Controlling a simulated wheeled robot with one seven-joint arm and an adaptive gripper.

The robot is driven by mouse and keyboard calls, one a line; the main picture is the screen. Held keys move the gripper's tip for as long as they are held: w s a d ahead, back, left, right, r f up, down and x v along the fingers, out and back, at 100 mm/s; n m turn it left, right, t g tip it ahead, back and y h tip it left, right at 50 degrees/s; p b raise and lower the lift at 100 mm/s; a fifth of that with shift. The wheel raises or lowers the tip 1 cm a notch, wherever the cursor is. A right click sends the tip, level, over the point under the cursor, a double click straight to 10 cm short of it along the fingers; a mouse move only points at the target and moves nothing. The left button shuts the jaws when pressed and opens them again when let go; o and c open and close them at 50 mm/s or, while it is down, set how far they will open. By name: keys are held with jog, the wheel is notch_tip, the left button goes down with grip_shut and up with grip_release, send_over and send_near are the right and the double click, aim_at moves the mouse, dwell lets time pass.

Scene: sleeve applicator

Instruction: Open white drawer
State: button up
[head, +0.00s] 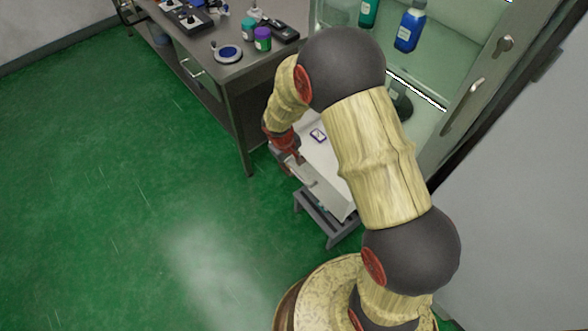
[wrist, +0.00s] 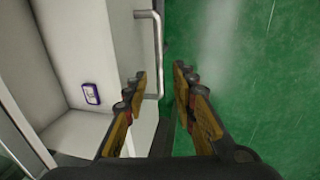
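The white drawer (head: 328,157) shows in the head view below the glass-doored cabinet, partly hidden by my arm. In the wrist view its pale front (wrist: 122,30) carries a bent metal bar handle (wrist: 157,45). A small blue-edged label (wrist: 91,93) is on a white surface left of that front. My gripper (head: 292,152) is at the drawer's left side in the head view. In the wrist view my gripper (wrist: 160,74) has its fingers apart, with the handle's near end between them, closer to the left finger. I cannot tell whether it touches.
A grey metal table (head: 262,62) with jars and tools stands to the left of the drawer. A grey step stool (head: 325,217) is below the drawer. The glass-doored cabinet (head: 447,60) holds bottles. Green floor (head: 120,190) is clear at the left.

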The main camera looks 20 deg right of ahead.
notch_tip(320, 180, up, 7)
jog(key=a, duration=0.1)
jog(key=shift+s+a+r, duration=0.15)
jog(key=shift+s, duration=0.15)
dwell(0.4)
jog(key=s+r+g, duration=0.1)
jog(key=s+r, duration=0.1)
jog(key=s, duration=0.5)
jog(key=s+d+r+m+t, duration=0.1)
jog(key=s+r+t, duration=0.1)
jog(key=s+r, duration=0.3)
jog(key=s+r+m+t+y+p, duration=0.1)
jog(key=s+r, duration=0.5)
jog(key=r, duration=0.8)
jog(key=s+d+r+m+t+y+p, duration=0.1)
jog(key=s+r+m+t, duration=0.1)
jog(key=s+r, duration=0.4)
notch_tip(320, 180, up, 4)
jog(key=shift+d+f+t, duration=0.1)
jog(key=shift+d+t, duration=0.25)
jog(key=shift+t, duration=0.05)
